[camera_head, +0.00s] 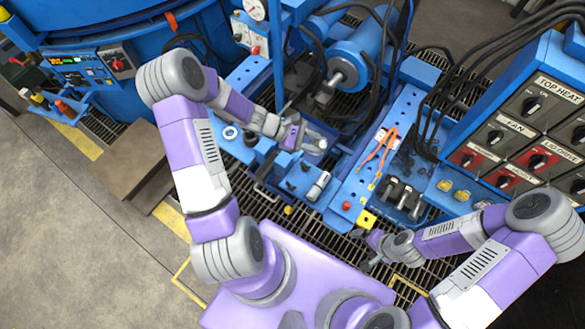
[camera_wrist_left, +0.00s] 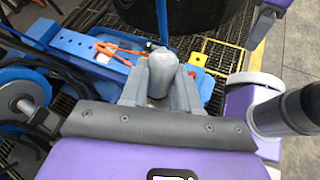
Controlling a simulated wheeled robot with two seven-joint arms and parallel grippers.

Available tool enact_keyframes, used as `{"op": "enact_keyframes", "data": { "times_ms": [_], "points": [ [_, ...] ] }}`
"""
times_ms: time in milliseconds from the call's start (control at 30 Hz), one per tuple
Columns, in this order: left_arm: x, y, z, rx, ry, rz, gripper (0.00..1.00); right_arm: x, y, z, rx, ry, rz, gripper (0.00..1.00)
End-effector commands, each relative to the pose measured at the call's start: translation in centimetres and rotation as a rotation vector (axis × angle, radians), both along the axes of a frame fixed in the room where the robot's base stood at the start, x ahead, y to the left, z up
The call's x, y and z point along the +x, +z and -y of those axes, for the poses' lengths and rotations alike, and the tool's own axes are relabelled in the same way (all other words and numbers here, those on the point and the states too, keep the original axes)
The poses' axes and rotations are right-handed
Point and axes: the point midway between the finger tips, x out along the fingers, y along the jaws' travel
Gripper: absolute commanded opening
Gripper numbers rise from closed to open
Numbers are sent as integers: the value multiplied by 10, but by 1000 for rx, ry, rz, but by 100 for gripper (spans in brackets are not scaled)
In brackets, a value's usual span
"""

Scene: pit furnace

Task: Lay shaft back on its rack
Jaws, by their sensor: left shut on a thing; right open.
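My left gripper (camera_head: 303,138) is shut on a grey metal shaft (camera_head: 316,147) above the blue bench. In the left wrist view the shaft (camera_wrist_left: 161,74) shows end-on between the two fingers (camera_wrist_left: 160,92); the rest of its length is hidden. A blue fixture with upright dark posts (camera_head: 283,187) stands just below the gripper in the head view and may be the rack, but I cannot tell for certain. A second short silver cylinder (camera_head: 318,186) lies beside it. My right gripper (camera_head: 370,246) is open and empty over the floor grating, near the bench's front edge.
Orange-handled tongs (camera_head: 377,152) lie on the blue beam to the right. A blue motor (camera_head: 352,62) sits at the back. Open floor (camera_head: 70,220) is at left.

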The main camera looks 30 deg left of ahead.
Motion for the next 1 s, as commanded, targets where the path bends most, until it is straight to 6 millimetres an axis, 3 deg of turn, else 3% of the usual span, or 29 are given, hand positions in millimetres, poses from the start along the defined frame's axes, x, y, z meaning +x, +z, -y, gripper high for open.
{"op": "enact_keyframes", "data": {
  "times_ms": [200,400,700,1000],
  "points": [
    [-13,-50,-7,318,-327,210,0,0,-19,0,0,0,0,89],
    [-22,-79,-17,484,-537,401,0,0,-28,0,0,0,0,89],
    [-35,-118,-34,619,-807,704,0,0,-42,0,0,0,0,89],
    [-45,-148,-52,647,-1020,978,0,0,-54,0,0,0,0,89]
  ]
}}
